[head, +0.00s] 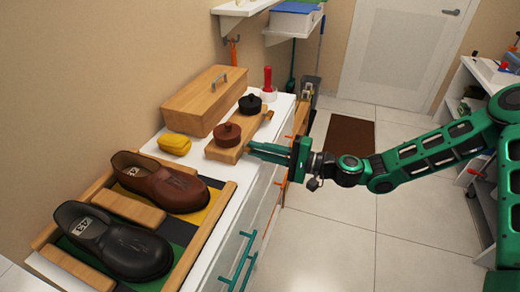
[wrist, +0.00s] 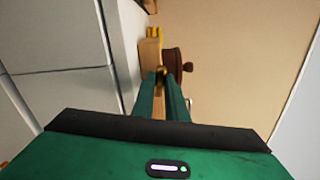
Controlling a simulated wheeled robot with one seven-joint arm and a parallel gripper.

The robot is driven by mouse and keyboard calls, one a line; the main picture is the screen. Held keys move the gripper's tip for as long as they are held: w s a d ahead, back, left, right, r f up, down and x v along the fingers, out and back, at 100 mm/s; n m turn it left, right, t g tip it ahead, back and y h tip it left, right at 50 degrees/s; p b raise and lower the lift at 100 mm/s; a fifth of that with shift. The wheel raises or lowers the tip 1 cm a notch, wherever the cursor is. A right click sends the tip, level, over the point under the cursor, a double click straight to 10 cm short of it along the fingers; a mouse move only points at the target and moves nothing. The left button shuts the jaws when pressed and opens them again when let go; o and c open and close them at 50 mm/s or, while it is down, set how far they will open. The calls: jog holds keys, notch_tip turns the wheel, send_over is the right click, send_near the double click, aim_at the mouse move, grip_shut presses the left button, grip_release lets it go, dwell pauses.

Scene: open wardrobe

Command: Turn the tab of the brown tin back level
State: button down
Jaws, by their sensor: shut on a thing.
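The brown tin (head: 227,134) is a round, dark reddish-brown tin with a knob on its lid. It sits on a wooden block (head: 222,152) on the white cabinet top. In the wrist view the tin (wrist: 172,62) shows edge-on beyond my fingertips. My gripper (head: 252,149) reaches in from the right at the block's front side. In the wrist view my gripper (wrist: 161,76) is shut on a small brass-coloured tab (wrist: 161,70) at the tin's side. The fingers hide much of the tab, so its tilt cannot be told.
A black tin (head: 250,104) stands behind the brown one. A long wooden box (head: 204,99), a yellow cloth-like item (head: 174,144) and a red-handled tool (head: 268,82) are nearby. Brown (head: 168,184) and black shoes (head: 112,243) lie in a wooden rack at front left. Floor to the right is clear.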

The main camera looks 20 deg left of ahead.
jog(key=shift+w+f+n, duration=0.1)
jog(key=shift+f+n, duration=0.05)
jog(key=shift+n, duration=1.05)
jog(key=c, duration=1.8)
grip_release()
jog(key=shift+o, duration=0.2)
jog(key=shift+d, duration=0.1)
jog(key=d, duration=1)
jog(key=shift+s+d, duration=0.35)
jog(key=shift+s, duration=0.05)
